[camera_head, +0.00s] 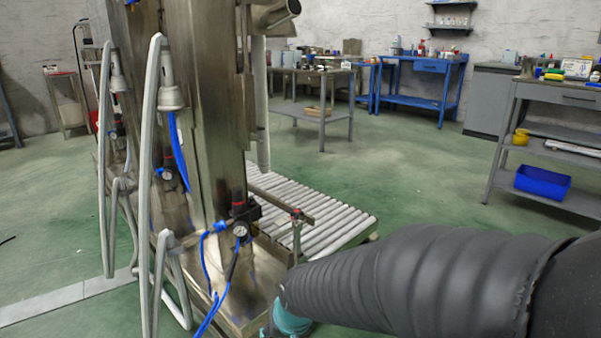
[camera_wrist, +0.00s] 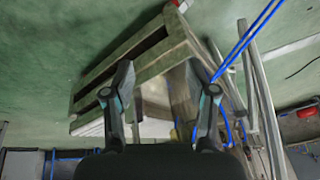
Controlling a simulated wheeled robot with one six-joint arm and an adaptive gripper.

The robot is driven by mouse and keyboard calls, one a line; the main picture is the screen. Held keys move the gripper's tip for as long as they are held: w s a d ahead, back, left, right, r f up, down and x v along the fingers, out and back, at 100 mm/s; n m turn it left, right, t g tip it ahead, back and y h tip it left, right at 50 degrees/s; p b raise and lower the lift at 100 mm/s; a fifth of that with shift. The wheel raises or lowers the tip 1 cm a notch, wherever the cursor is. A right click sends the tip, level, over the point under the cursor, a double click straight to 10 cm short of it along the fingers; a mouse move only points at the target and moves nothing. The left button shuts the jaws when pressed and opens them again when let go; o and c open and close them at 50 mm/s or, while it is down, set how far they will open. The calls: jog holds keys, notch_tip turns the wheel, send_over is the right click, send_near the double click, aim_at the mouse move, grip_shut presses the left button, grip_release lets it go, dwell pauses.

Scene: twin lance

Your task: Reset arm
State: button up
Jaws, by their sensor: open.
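My arm in a black ribbed sleeve (camera_head: 430,275) reaches in from the lower right of the head view toward the base of a tall metal machine (camera_head: 205,110). In the wrist view my gripper (camera_wrist: 163,85) is open, with its two dark fingers apart and nothing seen between them. In the head view the fingers do not show clearly.
A roller conveyor (camera_head: 315,212) extends from the machine. Grey bent tubes (camera_head: 153,200) and blue hoses (camera_head: 205,275) hang at its front. A grey bench (camera_head: 560,95) with a blue bin (camera_head: 543,182) stands right. A blue workbench (camera_head: 430,75) stands behind. Green floor (camera_head: 420,175) between is clear.

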jog(key=s+d+r+m+t+h+p, duration=0.1)
jog(key=s+d+r+p, duration=0.2)
jog(key=s+d+r, duration=0.3)
jog(key=s+d+r+t+h+p, duration=0.1)
jog(key=s+d+r+p, duration=0.3)
jog(key=d+r, duration=0.9)
jog(key=s+r, duration=0.2)
jog(key=s, duration=0.1)
jog(key=shift+s+d+m, duration=0.25)
jog(key=shift+d+m, duration=0.05)
jog(key=shift+m, duration=0.1)
